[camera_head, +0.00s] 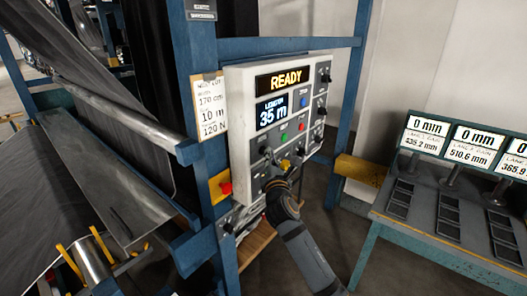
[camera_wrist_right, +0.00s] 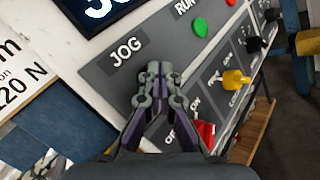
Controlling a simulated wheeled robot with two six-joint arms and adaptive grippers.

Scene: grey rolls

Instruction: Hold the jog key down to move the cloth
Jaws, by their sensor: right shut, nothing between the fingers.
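The white control panel (camera_head: 240,120) stands on a blue frame. Its upper display (camera_head: 286,79) reads READY and its lower display (camera_head: 272,112) reads LENGTH 35 m. My right gripper (camera_head: 270,156) is at the panel's lower left. In the wrist view the right gripper (camera_wrist_right: 160,72) is shut and empty, its tips just beside and below the JOG label (camera_wrist_right: 127,50). The jog key itself is hidden behind the fingers; I cannot tell whether they touch it. The grey cloth (camera_head: 110,95) hangs from the roller at left. My left gripper is out of view.
Near the gripper are a green button (camera_wrist_right: 200,27), a yellow knob (camera_wrist_right: 237,78) and a red switch (camera_wrist_right: 205,132). A card (camera_head: 210,108) listing 170 cm, 10 m and 120 N hangs left of the panel. A bench (camera_head: 420,235) with several displays stands at right.

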